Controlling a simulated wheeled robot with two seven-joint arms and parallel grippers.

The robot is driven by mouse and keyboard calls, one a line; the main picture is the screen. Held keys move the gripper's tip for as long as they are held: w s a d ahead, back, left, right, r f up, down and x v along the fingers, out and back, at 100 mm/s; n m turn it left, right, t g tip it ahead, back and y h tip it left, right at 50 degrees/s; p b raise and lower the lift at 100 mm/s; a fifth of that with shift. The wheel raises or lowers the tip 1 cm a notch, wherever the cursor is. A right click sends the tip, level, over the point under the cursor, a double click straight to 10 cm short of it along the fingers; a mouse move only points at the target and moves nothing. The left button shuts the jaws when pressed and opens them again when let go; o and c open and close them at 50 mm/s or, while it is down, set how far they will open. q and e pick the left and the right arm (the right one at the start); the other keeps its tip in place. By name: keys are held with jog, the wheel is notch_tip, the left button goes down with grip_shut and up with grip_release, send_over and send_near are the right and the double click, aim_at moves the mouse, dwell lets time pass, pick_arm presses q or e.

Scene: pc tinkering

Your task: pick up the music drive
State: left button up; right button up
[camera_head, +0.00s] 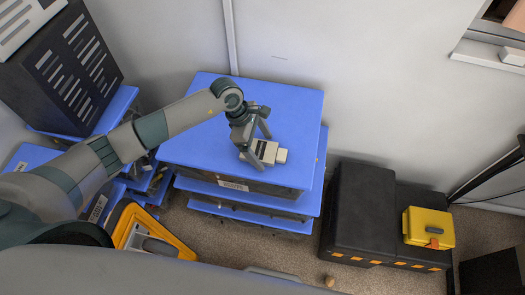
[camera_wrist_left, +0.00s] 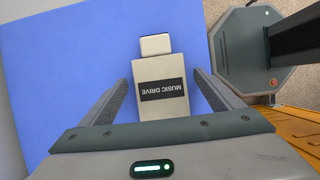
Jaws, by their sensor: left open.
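The music drive (camera_head: 263,152) is a pale, beige stick with a dark label and a narrower plug end. It lies on top of a blue case (camera_head: 215,88) against the wall. In the left wrist view the drive (camera_wrist_left: 161,72) shows its "MUSIC DRIVE" label upside down, plug end away from me. My left gripper (camera_head: 257,142) is open over the drive. In the left wrist view its two fingers (camera_wrist_left: 165,92) stand on either side of the drive's body, with a gap on each side. My right gripper is not in view.
Black cases (camera_head: 361,205) with a yellow box (camera_head: 430,227) on top stand to the right. A dark slotted case (camera_head: 72,60) stands at the upper left. A yellow-framed item (camera_head: 150,235) is on the floor at the left. The blue top around the drive is clear.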

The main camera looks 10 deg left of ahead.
aim_at(263, 151)
pick_arm(q)
jog(key=shift+f+b, duration=0.15)
jog(key=shift+b, duration=0.25)
jog(key=shift+c, duration=0.2)
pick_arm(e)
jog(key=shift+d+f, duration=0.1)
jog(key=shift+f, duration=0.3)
pick_arm(q)
jog(key=c, duration=1.3)
jog(key=shift+o, duration=0.2)
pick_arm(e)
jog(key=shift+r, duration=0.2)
